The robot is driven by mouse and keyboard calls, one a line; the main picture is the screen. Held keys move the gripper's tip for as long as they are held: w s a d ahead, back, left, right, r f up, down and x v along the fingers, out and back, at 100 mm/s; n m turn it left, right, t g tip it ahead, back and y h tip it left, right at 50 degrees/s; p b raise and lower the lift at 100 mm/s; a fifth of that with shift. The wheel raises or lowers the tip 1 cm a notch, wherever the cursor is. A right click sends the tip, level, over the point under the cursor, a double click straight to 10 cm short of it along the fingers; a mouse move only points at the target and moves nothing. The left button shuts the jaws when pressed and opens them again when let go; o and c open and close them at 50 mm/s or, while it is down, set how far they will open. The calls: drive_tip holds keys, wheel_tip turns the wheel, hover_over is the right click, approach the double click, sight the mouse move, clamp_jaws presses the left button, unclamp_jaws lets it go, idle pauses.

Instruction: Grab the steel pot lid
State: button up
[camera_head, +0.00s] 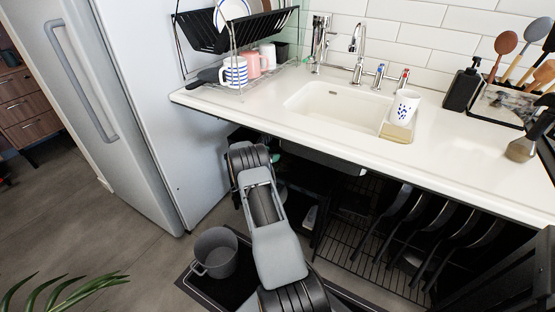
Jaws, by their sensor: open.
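I cannot make out a steel pot lid for certain in this view. Several dark curved pieces (407,228) stand upright in the shadow under the counter, to the right of my arm. I cannot tell whether they are pans or lids. My arm reaches from the bottom middle up toward the dark opening under the counter's left part. My gripper does not show; the arm's far joint and the shade under the counter seem to hide it.
A grey pot (216,250) stands on the floor, left of my arm. The white counter (240,113) with its sink (335,103) overhangs the opening. A fridge (110,100) closes off the left. A wire rack (340,245) lies under the counter.

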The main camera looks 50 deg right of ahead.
drive_tip(key=b+x, duration=0.2)
drive_tip(key=x, duration=0.2)
drive_tip(key=shift+d+f, duration=0.1)
drive_tip(key=shift+f, duration=0.05)
drive_tip(key=shift+d, duration=0.45)
drive_tip(key=shift+c, duration=0.3)
drive_tip(key=c, duration=1)
